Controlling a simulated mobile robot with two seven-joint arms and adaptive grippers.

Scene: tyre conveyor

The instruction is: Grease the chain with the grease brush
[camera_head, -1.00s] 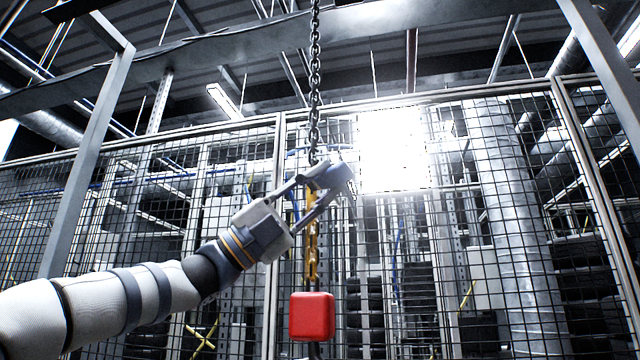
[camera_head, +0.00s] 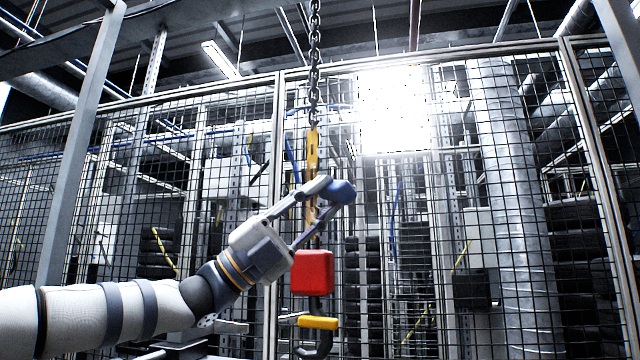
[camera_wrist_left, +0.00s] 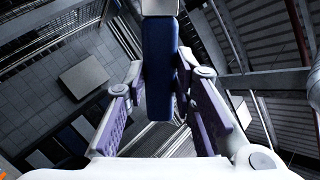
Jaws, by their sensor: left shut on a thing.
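The dark chain (camera_head: 314,60) hangs straight down in the head view. Its lower stretch (camera_head: 313,150) is yellow-orange and ends at a red block (camera_head: 312,272). My left gripper (camera_head: 325,200) is at the lower yellow stretch and overlaps it in the picture; I cannot tell whether anything touches the chain. The gripper is shut on the grease brush (camera_head: 343,192), seen as a dark blue body. In the left wrist view the blue brush (camera_wrist_left: 159,70) lies between the purple finger pads. Its bristles cannot be made out. My right gripper is not in view.
A dark hook with a yellow latch (camera_head: 318,322) hangs under the red block. A wire mesh fence (camera_head: 230,180) stands behind the chain, with a grey post (camera_head: 85,140) at left. A bright light (camera_head: 393,110) glares beside the chain. The space right of the chain looks free.

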